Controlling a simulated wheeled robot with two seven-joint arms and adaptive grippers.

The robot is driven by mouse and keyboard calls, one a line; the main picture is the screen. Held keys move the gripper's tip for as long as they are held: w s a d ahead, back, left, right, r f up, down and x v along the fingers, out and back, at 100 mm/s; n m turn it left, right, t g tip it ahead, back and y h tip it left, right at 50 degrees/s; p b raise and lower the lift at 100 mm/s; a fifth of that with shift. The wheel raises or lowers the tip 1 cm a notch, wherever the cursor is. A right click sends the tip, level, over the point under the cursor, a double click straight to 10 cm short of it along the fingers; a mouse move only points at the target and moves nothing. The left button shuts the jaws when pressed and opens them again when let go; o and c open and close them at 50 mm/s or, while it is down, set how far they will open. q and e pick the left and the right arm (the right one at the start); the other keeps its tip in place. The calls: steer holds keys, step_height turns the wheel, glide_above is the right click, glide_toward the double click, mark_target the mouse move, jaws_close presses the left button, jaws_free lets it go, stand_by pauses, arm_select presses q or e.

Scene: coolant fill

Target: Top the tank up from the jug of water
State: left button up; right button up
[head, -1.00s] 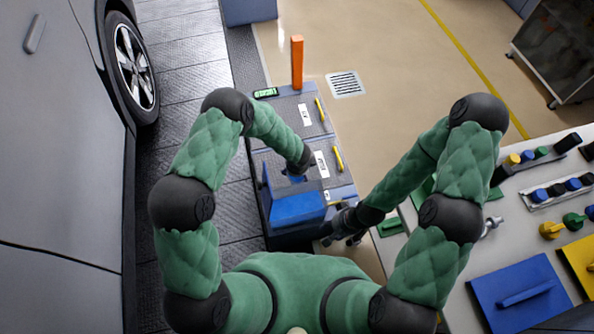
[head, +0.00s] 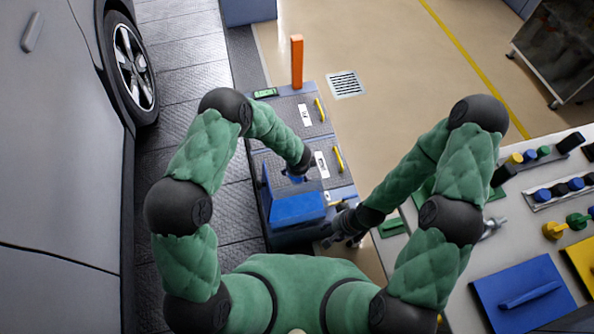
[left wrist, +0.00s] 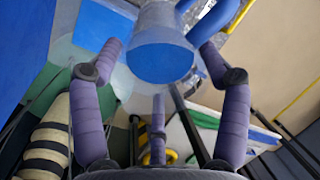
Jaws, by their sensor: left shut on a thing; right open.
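In the left wrist view the fingers of my left gripper (left wrist: 160,75) are shut around a clear, grey-tinted vessel with blue in it, which looks like the jug (left wrist: 160,45). A blue curved handle shows at its upper right. In the head view my left gripper (head: 297,176) is over the cart, just behind a blue box-like thing (head: 297,209); my arm hides most of what it holds. I cannot tell which part is the tank or whether water is flowing. My right gripper (head: 344,238) is open and empty beside the cart's near right corner.
The grey cart (head: 290,130) carries yellow-handled parts, white labels and an orange post (head: 297,62). A car (head: 60,150) stands left. A workbench (head: 450,290) at right holds coloured caps and a blue lidded panel (head: 525,292).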

arm_select(q)
steer(key=shift+s+f+t+b, duration=0.1)
steer(key=shift+t+b, duration=1.3)
steer(key=shift+b, duration=3.5)
stand_by(3.1)
